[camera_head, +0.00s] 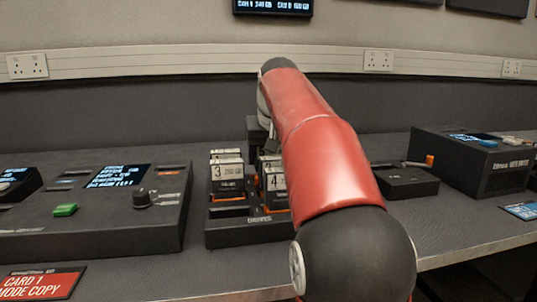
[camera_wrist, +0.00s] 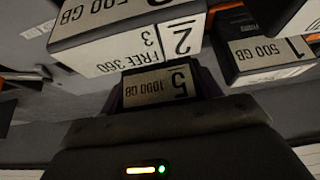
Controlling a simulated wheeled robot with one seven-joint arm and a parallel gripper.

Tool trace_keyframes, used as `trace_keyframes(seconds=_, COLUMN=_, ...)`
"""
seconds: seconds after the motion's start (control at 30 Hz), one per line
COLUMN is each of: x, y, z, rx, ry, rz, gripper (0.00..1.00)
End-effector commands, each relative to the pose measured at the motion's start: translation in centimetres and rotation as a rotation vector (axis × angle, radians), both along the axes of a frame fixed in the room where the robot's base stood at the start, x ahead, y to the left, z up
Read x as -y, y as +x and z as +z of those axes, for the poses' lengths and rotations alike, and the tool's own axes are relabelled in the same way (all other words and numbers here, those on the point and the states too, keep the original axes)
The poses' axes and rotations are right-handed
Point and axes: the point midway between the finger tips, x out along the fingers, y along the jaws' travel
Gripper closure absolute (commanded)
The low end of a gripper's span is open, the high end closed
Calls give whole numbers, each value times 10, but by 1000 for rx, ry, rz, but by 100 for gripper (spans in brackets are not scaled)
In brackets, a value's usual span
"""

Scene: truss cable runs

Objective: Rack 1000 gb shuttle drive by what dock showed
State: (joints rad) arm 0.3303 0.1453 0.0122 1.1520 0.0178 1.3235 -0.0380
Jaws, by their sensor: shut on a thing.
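In the wrist view, a drive labelled 5, 1000 GB (camera_wrist: 157,87) sits between the dark fingers of my gripper (camera_wrist: 163,82), which is shut on it. Its lower part is hidden. Close by are a drive marked 2, FREE 360 (camera_wrist: 130,55) and a drive marked 1, 500 GB (camera_wrist: 265,52). In the head view, the drive rack (camera_head: 235,232) stands at centre, with drives numbered 3 (camera_head: 228,172) and 4 (camera_head: 275,182) upright in it. My red arm reaches over the rack's right side and hides part of it. The gripper is mostly hidden there.
A console (camera_head: 110,225) with a lit screen, green key and knob stands left. A red card (camera_head: 40,284) reading CARD 1, MODE COPY lies in front. Right of my arm are a low black box (camera_head: 405,184) and a larger box with a screen (camera_head: 470,165). Wall sockets line the back.

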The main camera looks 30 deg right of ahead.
Motion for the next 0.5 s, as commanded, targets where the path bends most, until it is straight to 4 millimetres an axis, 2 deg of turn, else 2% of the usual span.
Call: trace_keyframes(seconds=0.5, x=0, y=0, z=-10, rx=2, ry=-1, rz=0, gripper=74)
